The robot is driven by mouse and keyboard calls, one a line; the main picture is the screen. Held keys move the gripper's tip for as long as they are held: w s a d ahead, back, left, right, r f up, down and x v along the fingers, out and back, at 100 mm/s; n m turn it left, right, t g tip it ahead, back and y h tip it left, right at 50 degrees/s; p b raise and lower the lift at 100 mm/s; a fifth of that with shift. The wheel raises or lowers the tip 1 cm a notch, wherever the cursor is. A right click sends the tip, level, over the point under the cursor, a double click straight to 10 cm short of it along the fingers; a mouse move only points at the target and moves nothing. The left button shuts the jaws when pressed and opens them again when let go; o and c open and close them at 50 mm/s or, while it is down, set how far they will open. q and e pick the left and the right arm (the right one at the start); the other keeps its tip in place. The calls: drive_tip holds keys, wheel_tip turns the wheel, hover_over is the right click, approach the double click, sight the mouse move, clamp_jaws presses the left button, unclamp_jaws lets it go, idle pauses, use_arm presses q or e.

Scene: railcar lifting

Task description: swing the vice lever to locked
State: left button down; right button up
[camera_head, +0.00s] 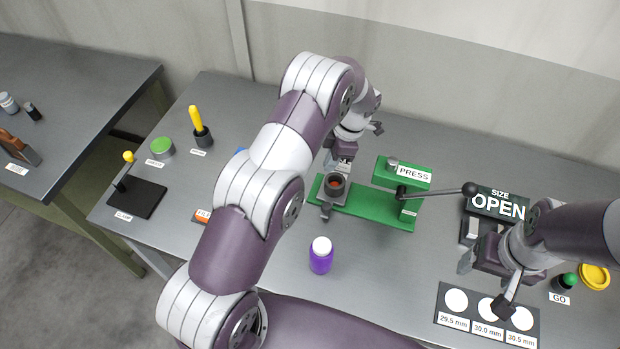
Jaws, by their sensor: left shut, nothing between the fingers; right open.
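A black base plate (137,197) at the left of the bench carries a short upright lever with a yellow knob (128,156); its label is too small to read surely. A long dark lever with a black ball knob (469,189) reaches right from the green PRESS stand (408,175). I cannot tell which lever is the vice's. My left gripper (341,166) is shut and empty, just behind a dark cup with an orange inside (335,184) on the green base; its fingertips are partly hidden. My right gripper (484,286) is open, above the size card, away from both levers.
A purple bottle (321,257) with a white cap stands in front of the press. A yellow handle (198,125) stands in a black holder, near a green button (162,146). The size card (450,318), OPEN sign (498,205) and GO button (567,282) are at right.

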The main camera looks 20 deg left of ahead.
use_arm(q)
drive_tip(key=shift+s+d+n, duration=0.1)
drive_tip(key=shift+n, duration=0.6)
drive_tip(key=b+x, duration=0.9)
drive_tip(key=b, duration=0.1)
drive_tip(key=shift+f, duration=0.35)
drive_tip(key=s+a+p, duration=0.1)
drive_tip(key=s+a+f+p, duration=0.1)
drive_tip(key=a, duration=0.1)
drive_tip(key=shift+s+a, duration=0.25)
drive_tip(key=shift+s, duration=0.1)
drive_tip(key=shift+s, duration=0.1)
